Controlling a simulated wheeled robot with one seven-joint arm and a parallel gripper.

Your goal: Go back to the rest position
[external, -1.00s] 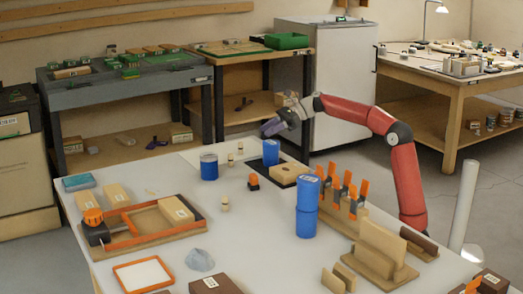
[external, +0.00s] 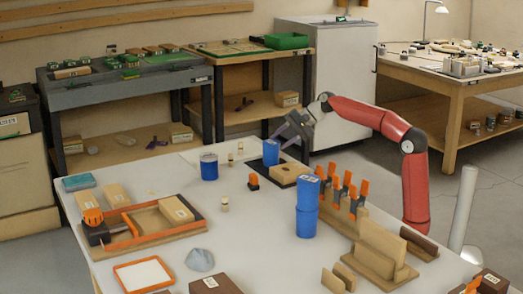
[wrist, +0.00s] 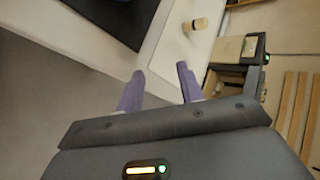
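My gripper (external: 287,138) is in the air above the far right part of the white table (external: 265,225), beside and above a blue cylinder (external: 271,152). In the wrist view its two purple fingers (wrist: 158,88) stand apart with nothing between them. My red arm reaches in from the right side of the table. A small wooden peg (wrist: 197,24) shows beyond the fingers in the wrist view.
On the table are another blue cylinder (external: 209,166), stacked blue cylinders (external: 307,207), a wooden block with a hole (external: 289,174), orange clamps (external: 350,190) on a stand, and an orange-edged wooden frame (external: 152,222). The air around my gripper looks clear.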

